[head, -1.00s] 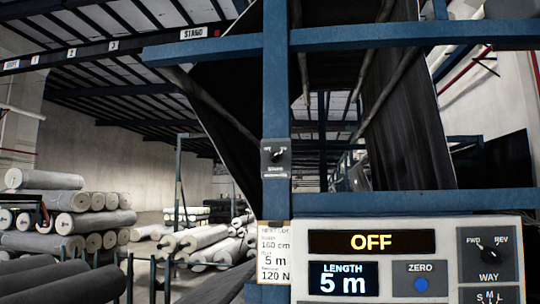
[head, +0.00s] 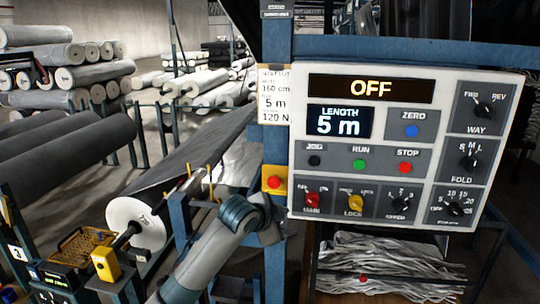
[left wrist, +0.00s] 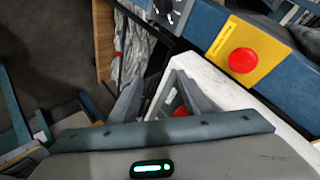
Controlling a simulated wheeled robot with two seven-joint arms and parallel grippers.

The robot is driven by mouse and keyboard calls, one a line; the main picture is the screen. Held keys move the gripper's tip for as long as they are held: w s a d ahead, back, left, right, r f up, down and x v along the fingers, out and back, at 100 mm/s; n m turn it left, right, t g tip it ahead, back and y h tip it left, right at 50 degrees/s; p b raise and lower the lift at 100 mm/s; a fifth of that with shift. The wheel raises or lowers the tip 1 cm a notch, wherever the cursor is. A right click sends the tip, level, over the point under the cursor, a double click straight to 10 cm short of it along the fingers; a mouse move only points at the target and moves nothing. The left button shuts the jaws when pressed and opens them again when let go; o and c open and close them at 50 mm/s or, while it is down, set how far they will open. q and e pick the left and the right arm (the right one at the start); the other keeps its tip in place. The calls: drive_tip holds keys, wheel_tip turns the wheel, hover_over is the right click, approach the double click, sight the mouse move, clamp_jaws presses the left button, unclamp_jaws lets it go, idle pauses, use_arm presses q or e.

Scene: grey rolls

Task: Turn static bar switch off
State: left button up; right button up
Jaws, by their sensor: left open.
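A small grey switch box on the blue post, seen whole with its knob one second ago, now shows only its lower edge (head: 277,9) at the top of the head view. Its knob is out of frame, and its label is too small to read. My left gripper (head: 280,224) is below it, near the lower left corner of the control panel (head: 446,68). In the left wrist view, its fingers (left wrist: 153,97) are apart, with nothing seen held between them. The panel's red knob (left wrist: 180,111) shows close to the fingers. My right gripper is not in view.
A yellow box with a red button (head: 274,181) sits on the post beside the panel, close to my left arm. The panel's display reads OFF (head: 371,89). A fabric roll (head: 135,222) lies at the left. A bin of pale strips (head: 385,262) stands below the panel.

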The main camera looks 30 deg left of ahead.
use_arm(q)
drive_tip(key=a+r+m+t, duration=0.2)
drive_tip(key=r+m, duration=0.1)
drive_tip(key=r, duration=1.4)
drive_tip(key=a+r+m+t, duration=0.2)
drive_tip(key=r, duration=1.5)
drive_tip(key=s+a+r+m+t, duration=0.1)
drive_tip(key=s+a+r, duration=0.1)
drive_tip(key=r, duration=0.6)
drive_tip(key=s+a+r+m+t, duration=0.1)
drive_tip(key=s+r, duration=0.3)
drive_tip(key=r, duration=0.5)
drive_tip(key=s+a+r+t, duration=0.1)
drive_tip(key=a+r, duration=0.3)
drive_tip(key=r, duration=0.4)
drive_tip(key=shift+s+r+m, duration=0.4)
drive_tip(key=shift+s, duration=0.5)
drive_tip(key=shift+w+p, duration=0.1)
drive_tip(key=shift+p, duration=0.25)
drive_tip(key=w+d+p, duration=0.2)
drive_tip(key=w+p, duration=0.6)
drive_tip(key=w, duration=0.9)
drive_tip(key=shift+p, duration=0.4)
